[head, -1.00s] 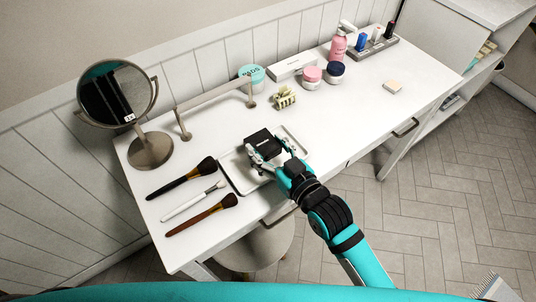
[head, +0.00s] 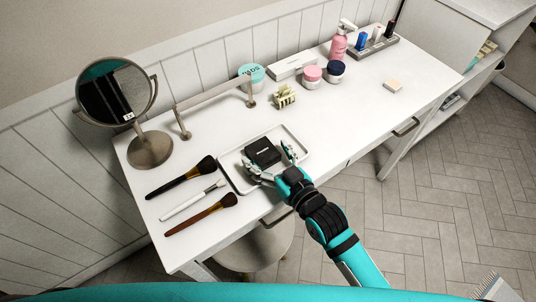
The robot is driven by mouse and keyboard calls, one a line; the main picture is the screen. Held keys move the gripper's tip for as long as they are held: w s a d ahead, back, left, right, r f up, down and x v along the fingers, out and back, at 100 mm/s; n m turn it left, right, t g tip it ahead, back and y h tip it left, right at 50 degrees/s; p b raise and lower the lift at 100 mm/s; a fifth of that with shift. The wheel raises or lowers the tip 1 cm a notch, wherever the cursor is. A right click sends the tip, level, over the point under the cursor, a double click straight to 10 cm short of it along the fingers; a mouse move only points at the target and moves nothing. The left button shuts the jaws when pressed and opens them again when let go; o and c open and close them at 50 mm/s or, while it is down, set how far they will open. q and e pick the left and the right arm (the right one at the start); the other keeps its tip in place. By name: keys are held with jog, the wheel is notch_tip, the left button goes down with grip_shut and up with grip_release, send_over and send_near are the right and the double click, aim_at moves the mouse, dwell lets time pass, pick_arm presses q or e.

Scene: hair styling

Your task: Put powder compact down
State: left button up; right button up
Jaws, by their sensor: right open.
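The powder compact (head: 262,151) is a black square case with a small light label. It lies in the white tray (head: 297,132) on the vanity table. My right gripper (head: 270,165) is open, with one finger at the near left side of the compact and the other to its right. The fingers look apart from the compact, though contact at the near corner is hard to rule out. My left gripper is not in view.
Several brushes (head: 200,211) lie left of the tray. A round mirror (head: 149,150) and a low rail (head: 212,94) stand behind. A hair clip (head: 284,96), jars (head: 312,78) and a pink bottle (head: 338,46) stand at the back.

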jog(key=shift+s+d+r, duration=0.1)
jog(key=shift+s+r, duration=0.05)
jog(key=v, duration=1.1)
jog(key=shift+s+d, duration=0.2)
jog(key=shift+s, duration=0.1)
